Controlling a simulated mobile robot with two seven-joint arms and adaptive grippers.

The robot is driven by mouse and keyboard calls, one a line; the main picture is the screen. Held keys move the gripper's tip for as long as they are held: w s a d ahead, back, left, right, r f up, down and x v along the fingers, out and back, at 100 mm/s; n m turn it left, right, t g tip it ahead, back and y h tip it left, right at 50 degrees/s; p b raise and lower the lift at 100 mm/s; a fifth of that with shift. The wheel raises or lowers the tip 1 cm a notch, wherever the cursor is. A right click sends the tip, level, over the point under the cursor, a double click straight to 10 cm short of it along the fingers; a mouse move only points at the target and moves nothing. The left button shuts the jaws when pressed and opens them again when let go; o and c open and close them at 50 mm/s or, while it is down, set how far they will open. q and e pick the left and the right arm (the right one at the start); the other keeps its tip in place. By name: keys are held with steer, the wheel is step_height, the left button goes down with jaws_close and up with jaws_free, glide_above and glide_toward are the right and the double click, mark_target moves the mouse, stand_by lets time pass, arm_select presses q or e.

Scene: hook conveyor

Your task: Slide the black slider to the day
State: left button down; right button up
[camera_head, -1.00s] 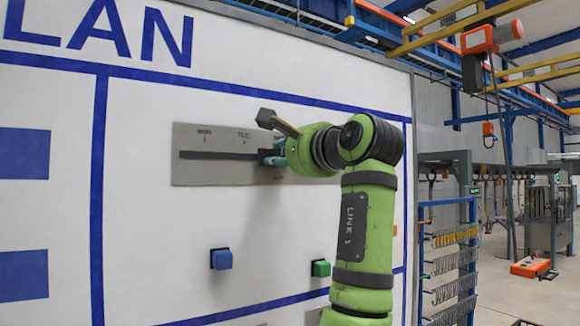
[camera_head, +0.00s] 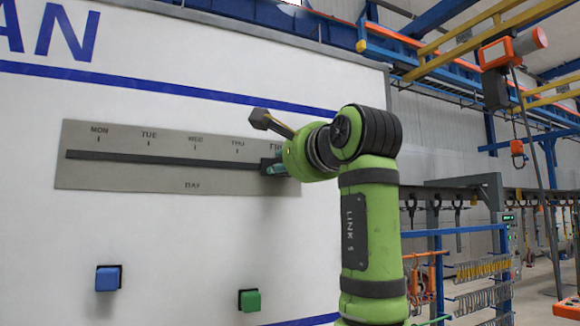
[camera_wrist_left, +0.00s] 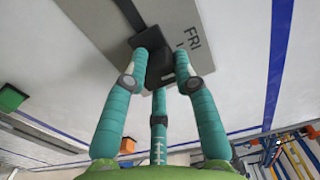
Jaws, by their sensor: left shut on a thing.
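A grey day panel (camera_head: 120,177) on the white board carries the marks MON, TUE, WED, THU and FRI over a dark slot (camera_head: 160,159). The black slider (camera_head: 267,164) is at the slot's right end, below or just left of the FRI mark, which the gripper partly hides. My left gripper (camera_head: 276,168) is shut on the slider. In the left wrist view its teal fingers (camera_wrist_left: 159,75) close around the black slider (camera_wrist_left: 150,45), beside the FRI label (camera_wrist_left: 190,40). My right gripper is not in view.
A blue button (camera_head: 108,279) and a green button (camera_head: 249,300) sit on the board below the panel. To the right is a hall with racks of hooks (camera_head: 485,270) and an orange hoist (camera_head: 513,45).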

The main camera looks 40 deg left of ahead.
arm_select(q)
steer(key=shift+w+f, duration=0.15)
steer(key=shift+f, duration=0.15)
steer(key=c, duration=0.9)
jaws_free()
steer(key=shift+w, duration=0.2)
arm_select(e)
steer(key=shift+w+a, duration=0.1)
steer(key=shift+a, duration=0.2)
arm_select(q)
steer(key=shift+r, duration=0.1)
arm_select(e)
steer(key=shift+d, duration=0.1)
arm_select(q)
steer(key=v, duration=1.2)
steer(key=shift+d, duration=0.1)
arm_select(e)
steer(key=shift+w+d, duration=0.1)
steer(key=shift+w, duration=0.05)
